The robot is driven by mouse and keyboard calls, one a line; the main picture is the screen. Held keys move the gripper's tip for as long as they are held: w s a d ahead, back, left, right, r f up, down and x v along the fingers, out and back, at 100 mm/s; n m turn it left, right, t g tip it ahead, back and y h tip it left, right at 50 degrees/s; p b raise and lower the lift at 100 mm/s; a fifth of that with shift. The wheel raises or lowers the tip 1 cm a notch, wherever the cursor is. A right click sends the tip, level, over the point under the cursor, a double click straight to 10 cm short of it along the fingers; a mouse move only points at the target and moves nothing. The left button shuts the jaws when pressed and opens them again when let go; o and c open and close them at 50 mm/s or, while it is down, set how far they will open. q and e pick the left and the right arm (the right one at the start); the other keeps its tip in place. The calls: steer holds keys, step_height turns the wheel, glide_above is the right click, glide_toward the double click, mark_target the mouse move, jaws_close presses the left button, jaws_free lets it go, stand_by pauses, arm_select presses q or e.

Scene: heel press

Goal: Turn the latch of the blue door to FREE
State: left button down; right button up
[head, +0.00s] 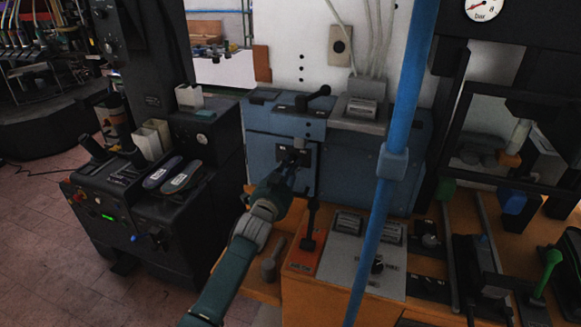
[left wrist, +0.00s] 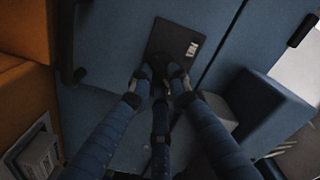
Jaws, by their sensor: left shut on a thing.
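The blue door (head: 266,158) is the front of a blue box in the middle of the head view; it fills much of the left wrist view (left wrist: 120,125). Its latch plate (head: 306,157) is dark, and in the left wrist view the plate (left wrist: 187,40) carries a small white label too small to read. My left gripper (head: 293,160) reaches the latch from below left. In the left wrist view its fingers (left wrist: 161,82) are shut on the dark latch knob (left wrist: 163,72), which they mostly hide. The latch's exact angle is unclear. My right gripper is not in view.
A black lever (head: 317,95) sits on top of the box. An orange plate with an upright black lever (head: 308,240) and a grey control panel (head: 345,262) stand below right. A blue vertical post (head: 385,160) crosses in front. A dark machine with shoe soles (head: 172,175) stands left.

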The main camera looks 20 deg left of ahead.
arm_select(q)
steer(key=n, duration=0.4)
steer(key=shift+r+p, duration=0.1)
steer(key=shift+p, duration=0.2)
steer(key=n, duration=0.4)
steer(key=shift+a+r+n, duration=0.1)
steer(key=shift+a+n, duration=0.05)
steer(key=shift+n, duration=0.25)
steer(key=n, duration=0.4)
steer(key=shift+a+p, duration=0.1)
steer(key=shift+p, duration=0.25)
steer(key=shift+a+n, duration=0.1)
steer(key=shift+n, duration=1.8)
steer(key=c, duration=1.6)
jaws_free()
steer(key=shift+c, duration=0.2)
steer(key=s, duration=1.2)
steer(key=shift+a, duration=0.2)
